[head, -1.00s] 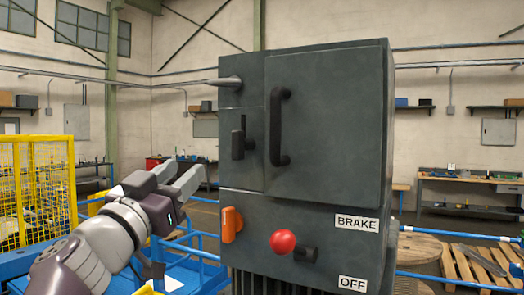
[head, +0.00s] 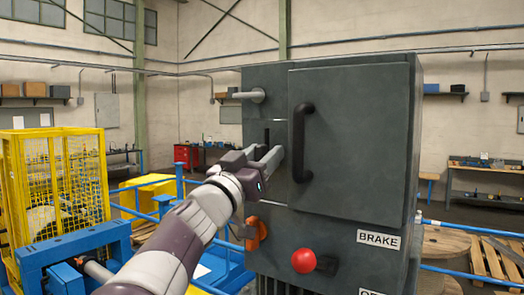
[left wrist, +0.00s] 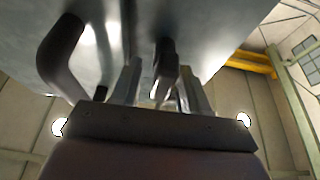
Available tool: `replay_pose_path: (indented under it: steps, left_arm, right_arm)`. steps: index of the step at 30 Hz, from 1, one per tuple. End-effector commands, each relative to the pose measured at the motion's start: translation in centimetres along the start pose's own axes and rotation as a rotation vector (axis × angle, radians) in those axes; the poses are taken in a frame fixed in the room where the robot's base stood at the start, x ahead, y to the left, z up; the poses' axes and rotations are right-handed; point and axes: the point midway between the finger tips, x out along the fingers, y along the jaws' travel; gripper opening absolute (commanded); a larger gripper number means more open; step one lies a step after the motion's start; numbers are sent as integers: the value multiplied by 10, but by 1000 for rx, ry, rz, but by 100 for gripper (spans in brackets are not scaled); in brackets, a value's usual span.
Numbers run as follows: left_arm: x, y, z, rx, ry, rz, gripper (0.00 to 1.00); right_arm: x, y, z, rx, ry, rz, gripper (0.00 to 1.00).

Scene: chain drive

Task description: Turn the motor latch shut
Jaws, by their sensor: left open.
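The motor latch appears to be the small black lever (head: 267,135) on a plate left of the door on the dark grey cabinet (head: 350,215). It stands upright, with its lower part hidden behind my gripper. My left gripper (head: 270,153) is open in front of the latch, fingers pointing at the cabinet face. In the left wrist view my gripper (left wrist: 161,76) has its two fingers apart, with the black latch lever (left wrist: 164,58) showing between them. I cannot tell whether the fingers touch it. My right gripper is in neither view.
A black door handle (head: 303,142) is close right of my gripper. A grey stub (head: 250,95) sticks out above. An orange lever (head: 257,233) and a red knob (head: 303,260) are below. A yellow cage (head: 55,185) stands at the left.

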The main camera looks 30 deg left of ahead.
Motion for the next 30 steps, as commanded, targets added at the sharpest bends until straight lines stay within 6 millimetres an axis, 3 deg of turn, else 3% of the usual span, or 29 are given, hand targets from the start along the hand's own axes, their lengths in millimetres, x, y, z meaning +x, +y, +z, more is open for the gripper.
replay_pose_path:
  steps: [6, 10, 21, 30]
  left_arm:
    - [0, 0, 0, -1, 0, -1, 41]
    - [0, 0, 0, -1, 0, -1, 0]
    - [0, 0, 0, 30, 0, 12, 0]
    - [0, 0, 0, 208, 0, 85, 0]
  right_arm:
    - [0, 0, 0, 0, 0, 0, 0]
    - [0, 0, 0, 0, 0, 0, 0]
    - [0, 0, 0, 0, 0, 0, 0]
    - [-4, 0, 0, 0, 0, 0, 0]
